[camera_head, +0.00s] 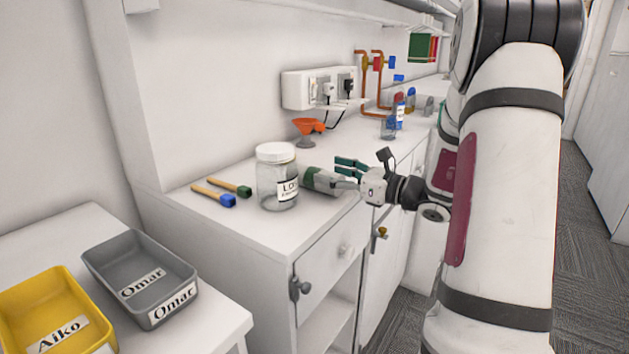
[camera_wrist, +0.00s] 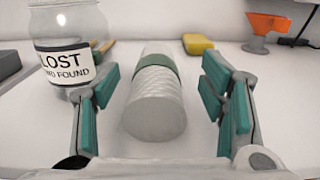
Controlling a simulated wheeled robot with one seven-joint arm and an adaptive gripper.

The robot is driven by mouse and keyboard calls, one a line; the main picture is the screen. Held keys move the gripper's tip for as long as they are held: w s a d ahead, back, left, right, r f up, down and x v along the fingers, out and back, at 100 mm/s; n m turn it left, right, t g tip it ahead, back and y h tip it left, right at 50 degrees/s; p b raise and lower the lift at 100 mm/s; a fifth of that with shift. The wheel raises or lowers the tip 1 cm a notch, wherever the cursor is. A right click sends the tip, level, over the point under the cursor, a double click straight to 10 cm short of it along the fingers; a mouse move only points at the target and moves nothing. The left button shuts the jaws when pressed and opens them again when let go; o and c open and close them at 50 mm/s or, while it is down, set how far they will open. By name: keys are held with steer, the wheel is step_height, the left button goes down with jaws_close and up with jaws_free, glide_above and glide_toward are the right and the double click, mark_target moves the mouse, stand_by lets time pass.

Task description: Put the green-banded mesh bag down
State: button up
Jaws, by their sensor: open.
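The green-banded mesh bag (camera_wrist: 155,107) is a pale, ribbed roll with a green band around it. It lies on its side on the white counter, and it also shows in the head view (camera_head: 322,181), just right of the glass jar. My gripper (camera_head: 347,174) is low over the counter at the bag. In the wrist view its green-padded fingers (camera_wrist: 160,85) stand wide open, one on each side of the bag. A gap shows between the bag and each finger. In the head view my gripper partly hides the bag.
A white-lidded jar (camera_head: 277,180) labelled LOST stands close left of the bag. An orange funnel (camera_head: 308,127), a yellow block (camera_wrist: 198,44) and two brushes (camera_head: 222,192) are nearby. Grey Omar (camera_head: 140,270) and yellow Aiko (camera_head: 45,310) trays sit on the lower-left surface. Bottles (camera_head: 398,112) stand farther back.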

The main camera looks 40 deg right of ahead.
mark_target(315, 168)
steer(key=x, duration=0.2)
steer(key=b+x, duration=0.1)
steer(key=x, duration=0.2)
steer(key=shift+a, duration=0.25)
steer(key=shift+c, duration=0.6)
steer(key=c, duration=1.2)
steer(key=shift+r, duration=0.1)
